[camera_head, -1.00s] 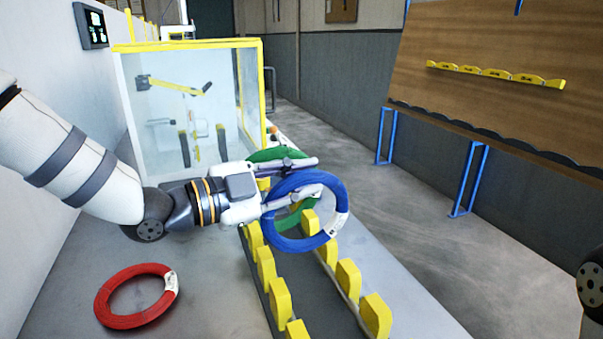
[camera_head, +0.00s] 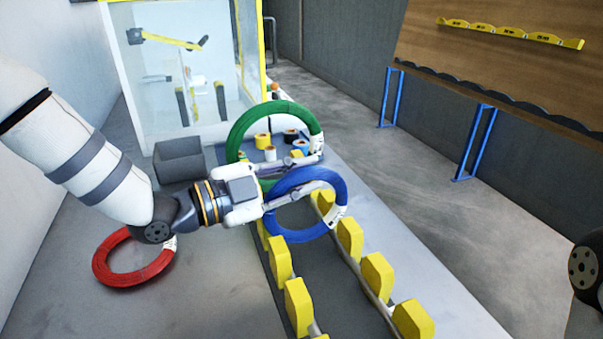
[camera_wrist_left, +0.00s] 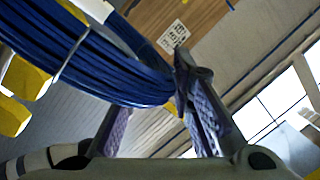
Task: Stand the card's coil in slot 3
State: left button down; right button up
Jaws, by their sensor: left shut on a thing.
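My left gripper (camera_head: 320,174) is shut on the blue coil (camera_head: 298,236), which hangs upright over the rack. The blue coil fills the upper left of the left wrist view (camera_wrist_left: 110,65), between the fingers. The rack's yellow blocks (camera_head: 298,305) stand in two rows along the table. A green coil (camera_head: 262,109) stands upright just behind the blue one, partly hidden by my gripper. A red coil (camera_head: 100,265) lies flat on the table at the left, partly behind my arm. I cannot read slot numbers or any card. My right gripper is out of view.
A clear-walled machine (camera_head: 180,80) stands at the back left, with a dark grey box (camera_head: 180,160) before it. Several small tape rolls (camera_head: 263,140) stand behind the green coil. A wooden board (camera_head: 480,60) with a yellow strip is at the right. The near rack blocks are free.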

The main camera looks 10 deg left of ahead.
pick_arm(q)
jog(key=shift+f, duration=0.6)
dwell(0.4)
jog(key=c, duration=1.3)
grip_release()
jog(key=v, duration=1.2)
